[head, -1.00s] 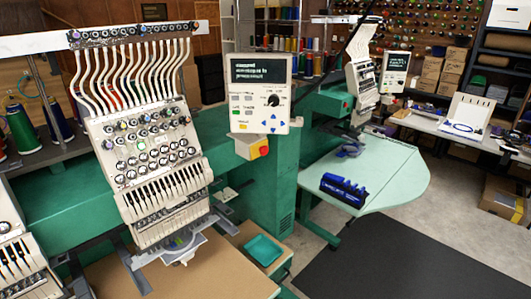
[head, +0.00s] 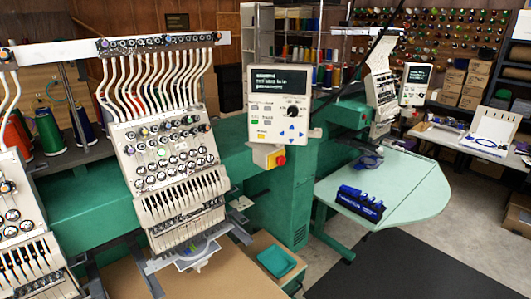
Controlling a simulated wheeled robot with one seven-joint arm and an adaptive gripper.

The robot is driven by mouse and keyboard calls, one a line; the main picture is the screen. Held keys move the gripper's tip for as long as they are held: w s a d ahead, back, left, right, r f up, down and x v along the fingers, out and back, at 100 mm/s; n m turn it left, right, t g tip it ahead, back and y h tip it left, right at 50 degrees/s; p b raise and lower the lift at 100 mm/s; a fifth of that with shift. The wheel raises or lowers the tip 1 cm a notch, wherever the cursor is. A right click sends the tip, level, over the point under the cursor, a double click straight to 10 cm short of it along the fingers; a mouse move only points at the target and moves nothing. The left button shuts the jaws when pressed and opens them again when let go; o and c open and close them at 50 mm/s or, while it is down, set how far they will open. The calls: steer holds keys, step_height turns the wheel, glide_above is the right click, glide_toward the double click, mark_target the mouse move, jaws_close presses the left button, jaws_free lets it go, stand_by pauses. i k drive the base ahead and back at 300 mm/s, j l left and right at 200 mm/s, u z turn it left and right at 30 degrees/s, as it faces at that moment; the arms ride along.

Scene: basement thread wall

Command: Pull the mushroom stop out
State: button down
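The mushroom stop (head: 280,158) is a small red knob on a yellow housing. It sits on the end of a pale box below the control panel (head: 279,102) of the nearer embroidery machine, near the middle of the head view. It is too small to tell whether the knob is pressed in or out. Dark lettering areas and buttons show on the panel above it. My gripper is not in view, and nothing touches the stop.
The multi-needle head (head: 170,160) stands left of the stop. A teal tray (head: 277,262) lies on the board below. A pale green table (head: 400,200) with a blue rack (head: 360,203) stands to the right. A dark mat (head: 380,268) covers open floor at front right.

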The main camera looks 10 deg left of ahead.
mark_target(281, 160)
steer(key=i+l, duration=0.3)
steer(key=i, duration=0.15)
steer(key=i+l+u, duration=0.1)
steer(key=i+l, duration=0.15)
steer(key=i, duration=0.2)
